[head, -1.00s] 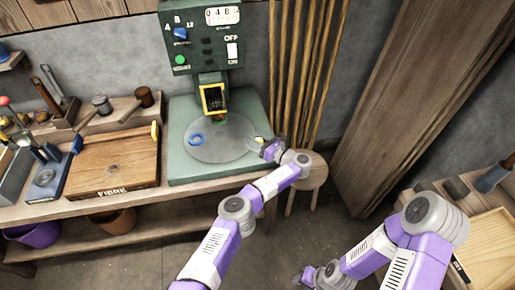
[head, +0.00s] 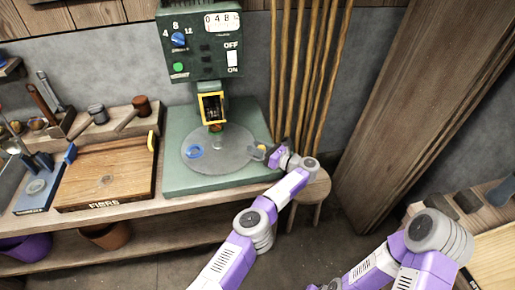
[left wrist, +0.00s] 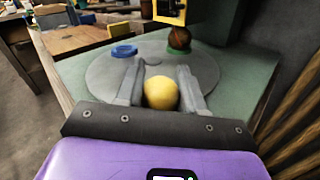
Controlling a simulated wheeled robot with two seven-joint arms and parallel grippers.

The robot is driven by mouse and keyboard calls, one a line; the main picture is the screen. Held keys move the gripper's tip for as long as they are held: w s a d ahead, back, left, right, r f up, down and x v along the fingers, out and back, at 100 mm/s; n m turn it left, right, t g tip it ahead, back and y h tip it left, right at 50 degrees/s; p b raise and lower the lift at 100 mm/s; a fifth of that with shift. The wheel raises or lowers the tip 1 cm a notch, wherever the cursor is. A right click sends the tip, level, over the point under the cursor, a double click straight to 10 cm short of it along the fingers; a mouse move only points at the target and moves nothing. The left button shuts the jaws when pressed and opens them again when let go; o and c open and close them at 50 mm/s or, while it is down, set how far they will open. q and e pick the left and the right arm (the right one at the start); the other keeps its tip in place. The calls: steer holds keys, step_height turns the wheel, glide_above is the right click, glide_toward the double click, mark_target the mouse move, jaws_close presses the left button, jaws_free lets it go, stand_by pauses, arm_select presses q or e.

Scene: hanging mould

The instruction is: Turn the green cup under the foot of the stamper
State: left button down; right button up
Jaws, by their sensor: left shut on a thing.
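The stamper is the dark green machine (head: 201,45); its foot sits in a yellow frame (head: 210,107) above a round grey turntable (head: 222,163). The green cup (left wrist: 180,52) is at the turntable's far side, close to the foot, with a brown ball on it; the head view does not show clearly whether it is centred. A blue cup (head: 193,151) stands on the left of the turntable. My left gripper (head: 262,150) is at its right edge. In the left wrist view its fingers are shut on a yellow ball-like thing (left wrist: 160,93). My right gripper is out of view.
A wooden board (head: 107,176) and tools lie on the bench left of the stamper. Several upright poles (head: 302,80) and a wooden stool (head: 312,190) are on the right. A wooden tray (head: 495,262) is at the lower right.

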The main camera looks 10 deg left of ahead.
arm_select(q)
steer(key=shift+w+r, duration=0.2)
steer(key=shift+r, duration=0.2)
steer(key=c, duration=0.7)
jaws_free()
steer(key=shift+w+f, duration=0.1)
steer(key=shift+f, duration=0.15)
steer(key=shift+s+d, duration=0.25)
steer(key=shift+d, duration=0.3)
steer(key=v, duration=0.5)
steer(key=shift+s+d+b, duration=0.1)
steer(key=shift+d+b, duration=0.1)
steer(key=shift+b, duration=0.15)
steer(key=shift+s+d, duration=0.15)
steer(key=shift+d, duration=0.3)
